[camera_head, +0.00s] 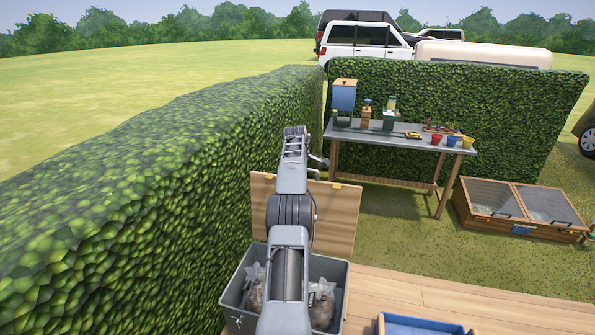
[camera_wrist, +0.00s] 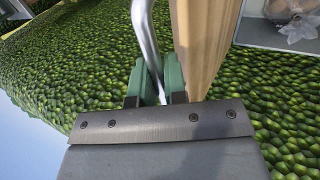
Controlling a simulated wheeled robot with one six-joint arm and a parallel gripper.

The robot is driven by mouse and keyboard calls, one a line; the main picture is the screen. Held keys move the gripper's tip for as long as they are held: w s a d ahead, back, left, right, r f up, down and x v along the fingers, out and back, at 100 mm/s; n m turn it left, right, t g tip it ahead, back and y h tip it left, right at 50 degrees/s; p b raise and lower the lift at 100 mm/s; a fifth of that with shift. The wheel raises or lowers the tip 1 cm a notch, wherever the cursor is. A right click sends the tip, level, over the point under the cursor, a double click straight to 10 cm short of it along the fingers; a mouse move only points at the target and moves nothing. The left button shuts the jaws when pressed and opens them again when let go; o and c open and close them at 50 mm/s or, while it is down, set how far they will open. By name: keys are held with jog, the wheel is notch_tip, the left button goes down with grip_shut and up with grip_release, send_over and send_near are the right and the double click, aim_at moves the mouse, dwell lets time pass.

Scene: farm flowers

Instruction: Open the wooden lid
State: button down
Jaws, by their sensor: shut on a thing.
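The wooden lid (camera_head: 338,212) stands raised, roughly upright, at the back of a grey box (camera_head: 233,289). The box's top is uncovered towards me. In the wrist view the lid (camera_wrist: 207,40) shows as a thick pale wooden edge, close beside a bent metal handle (camera_wrist: 144,35). My gripper (camera_wrist: 155,82) is shut on this handle with its green fingers on either side. In the head view my arm covers the middle of the box and part of the lid, and the fingertips cannot be made out.
Clear bags (camera_head: 322,303) lie inside the box. A tall hedge (camera_head: 150,190) runs close along the left. A work table (camera_head: 400,137) with tools and pots stands behind to the right, and a cold frame (camera_head: 520,207) is farther right. A blue tray (camera_head: 420,327) sits at the front.

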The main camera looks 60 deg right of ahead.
jog(key=shift+w, duration=0.15)
jog(key=c, duration=1.4)
grip_release()
jog(key=shift+w, duration=0.1)
jog(key=shift+o, duration=1.1)
jog(key=shift+s+d, duration=0.15)
jog(key=shift+s, duration=0.05)
jog(key=v, duration=1.3)
jog(key=shift+a+r+b, duration=0.2)
jog(key=shift+r+b, duration=0.15)
jog(key=shift+b, duration=0.05)
